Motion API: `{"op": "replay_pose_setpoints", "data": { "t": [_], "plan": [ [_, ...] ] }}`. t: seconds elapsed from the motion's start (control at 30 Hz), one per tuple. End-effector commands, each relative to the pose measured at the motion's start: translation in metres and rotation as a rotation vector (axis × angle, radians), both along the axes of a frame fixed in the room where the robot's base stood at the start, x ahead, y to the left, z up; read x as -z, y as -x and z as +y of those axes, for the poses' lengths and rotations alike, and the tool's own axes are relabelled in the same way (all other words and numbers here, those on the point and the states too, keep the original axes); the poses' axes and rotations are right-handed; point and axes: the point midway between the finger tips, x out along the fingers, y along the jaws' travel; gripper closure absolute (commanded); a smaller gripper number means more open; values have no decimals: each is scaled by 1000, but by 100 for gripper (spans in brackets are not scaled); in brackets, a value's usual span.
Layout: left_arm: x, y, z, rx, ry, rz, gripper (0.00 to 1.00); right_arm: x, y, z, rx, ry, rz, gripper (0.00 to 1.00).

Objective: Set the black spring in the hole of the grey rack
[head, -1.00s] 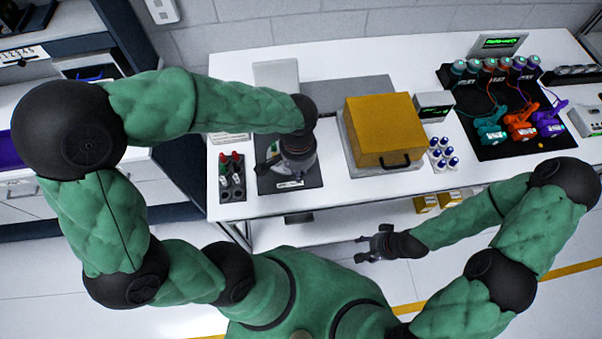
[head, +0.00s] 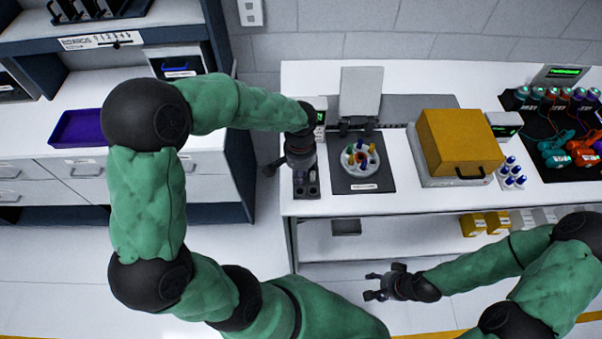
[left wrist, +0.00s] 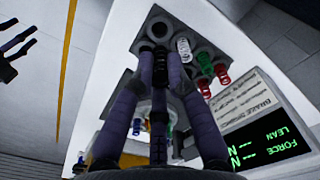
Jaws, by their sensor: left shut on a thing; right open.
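The grey rack (head: 313,190) stands at the left end of the white table, partly hidden under my left gripper (head: 302,166). In the left wrist view the rack (left wrist: 208,52) shows dark round holes, a white spring (left wrist: 184,50), a green spring (left wrist: 205,64) and red springs. My left gripper (left wrist: 160,60) is shut on a dark thing, apparently the black spring (left wrist: 160,70), held over the rack near its empty holes. Its coils are hard to make out, and I cannot tell whether it touches the rack. My right gripper (head: 378,287) is open and empty, in front of the table.
A round white holder (head: 350,168) with coloured pieces stands on a black mat (head: 375,183), right of the rack. A yellow box (head: 455,140) is further right. A small display (left wrist: 262,140) stands beside the rack. The table's left edge is close to my left gripper.

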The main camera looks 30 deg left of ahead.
Motion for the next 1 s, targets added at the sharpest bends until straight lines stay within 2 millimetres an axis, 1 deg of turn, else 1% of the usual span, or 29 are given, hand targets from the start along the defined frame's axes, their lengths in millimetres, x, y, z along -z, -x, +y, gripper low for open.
{"op": "replay_pose_setpoints", "data": {
  "t": [0.7,0.8,1.0],
  "plan": [
    [49,1,0,-1,0,2,100,36,0,0,0,0,1,44],
    [46,0,0,0,0,1,100,34,1,0,0,0,1,44],
    [48,0,0,0,0,1,100,36,0,0,0,0,1,44]
  ]
}}
